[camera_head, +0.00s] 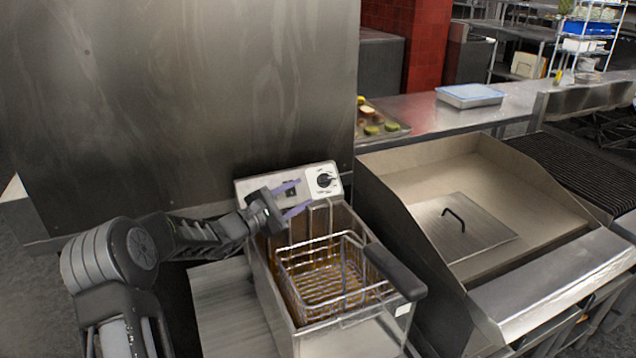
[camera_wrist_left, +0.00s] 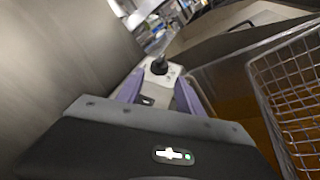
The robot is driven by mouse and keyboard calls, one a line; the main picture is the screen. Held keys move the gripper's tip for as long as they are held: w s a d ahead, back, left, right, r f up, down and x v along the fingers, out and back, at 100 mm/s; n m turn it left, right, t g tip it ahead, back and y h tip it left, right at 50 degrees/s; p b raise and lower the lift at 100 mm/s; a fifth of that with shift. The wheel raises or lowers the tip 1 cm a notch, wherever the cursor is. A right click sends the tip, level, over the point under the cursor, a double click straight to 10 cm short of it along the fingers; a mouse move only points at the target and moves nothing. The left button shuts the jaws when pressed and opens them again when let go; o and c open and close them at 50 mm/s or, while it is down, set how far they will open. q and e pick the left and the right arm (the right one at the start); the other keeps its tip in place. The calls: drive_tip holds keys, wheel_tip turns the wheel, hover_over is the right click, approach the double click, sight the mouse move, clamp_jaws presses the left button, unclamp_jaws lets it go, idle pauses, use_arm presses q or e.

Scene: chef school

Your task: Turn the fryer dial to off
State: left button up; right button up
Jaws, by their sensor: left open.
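The fryer (camera_head: 256,290) stands in the middle of the head view, with its light control panel at the back. The black fryer dial (camera_head: 324,180) sits on the right part of that panel. My left gripper (camera_head: 300,198) is open in front of the panel, its purple fingers pointing right towards the dial but short of it. In the left wrist view the dial (camera_wrist_left: 159,66) shows ahead, between and beyond the open fingers of the gripper (camera_wrist_left: 156,90). The dial's exact setting is too small to read. My right gripper is not in view.
A wire fry basket (camera_head: 330,280) with a black handle (camera_head: 394,270) sits in the fryer, below the gripper. A tall metal panel (camera_head: 180,100) rises behind.

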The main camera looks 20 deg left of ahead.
sight(321, 182)
use_arm(q)
drive_tip(key=p+x, duration=0.2)
drive_tip(key=x, duration=0.5)
drive_tip(key=shift+w+d, duration=0.15)
drive_tip(key=shift+w, duration=0.25)
drive_tip(key=shift+c, duration=0.3)
clamp_jaws()
drive_tip(key=shift+f, duration=0.1)
